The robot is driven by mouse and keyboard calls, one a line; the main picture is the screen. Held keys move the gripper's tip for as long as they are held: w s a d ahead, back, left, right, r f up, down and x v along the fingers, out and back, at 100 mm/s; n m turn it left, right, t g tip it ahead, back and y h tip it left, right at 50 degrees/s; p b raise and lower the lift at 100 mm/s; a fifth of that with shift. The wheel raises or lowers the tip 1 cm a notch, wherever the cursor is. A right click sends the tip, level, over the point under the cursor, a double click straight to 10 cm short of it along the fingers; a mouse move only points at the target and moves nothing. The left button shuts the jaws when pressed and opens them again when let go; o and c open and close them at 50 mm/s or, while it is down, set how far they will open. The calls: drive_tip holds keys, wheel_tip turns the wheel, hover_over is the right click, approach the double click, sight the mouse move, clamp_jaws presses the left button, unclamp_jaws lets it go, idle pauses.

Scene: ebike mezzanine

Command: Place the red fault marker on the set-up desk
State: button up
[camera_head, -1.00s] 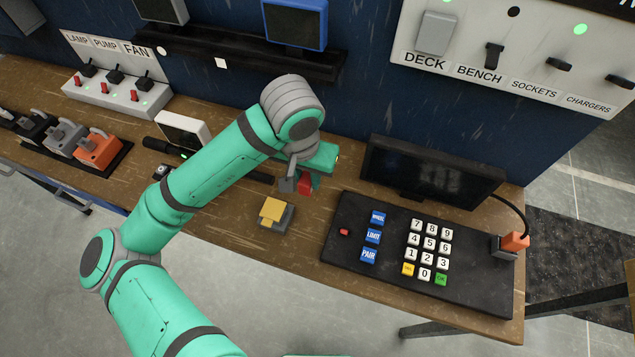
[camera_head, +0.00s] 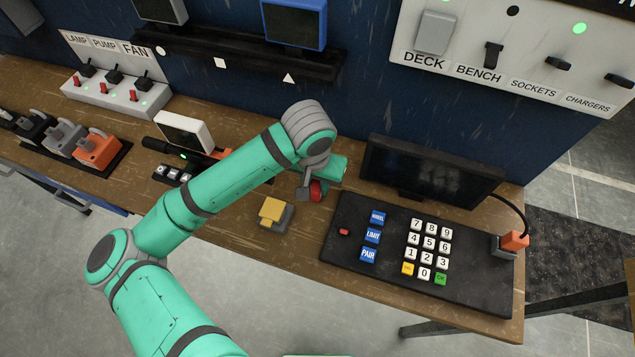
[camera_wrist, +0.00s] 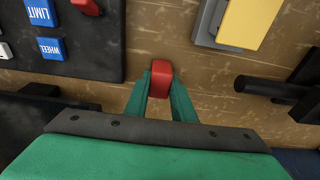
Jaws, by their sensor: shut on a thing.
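The red fault marker (camera_head: 317,190) is between the fingers of my gripper (camera_head: 313,193), over the wooden set-up desk (camera_head: 295,251). In the wrist view the marker (camera_wrist: 162,70) is a small rounded red block at the tips of my two green fingers (camera_wrist: 162,88), which are shut on it. Bare wood of the desk (camera_wrist: 155,30) shows around and beyond it. I cannot tell whether the marker touches the desk; its underside is hidden.
A black keypad panel (camera_head: 390,277) with a small red button (camera_head: 344,232) lies to the right. A yellow-topped block (camera_head: 272,211) is at lower left of my gripper. A dark monitor (camera_head: 430,172) stands behind the panel. Bare desk lies between block and panel.

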sight(315, 191)
drive_tip(key=o, duration=1)
drive_tip(key=shift+f, duration=0.1)
drive_tip(key=r, duration=0.4)
drive_tip(key=s+r, duration=0.1)
drive_tip(key=r, duration=0.7)
drive_tip(key=shift+s+a+r, duration=0.1)
drive_tip(key=shift+s+a, duration=0.2)
drive_tip(key=shift+s, duration=0.05)
drive_tip(key=shift+d, duration=0.1)
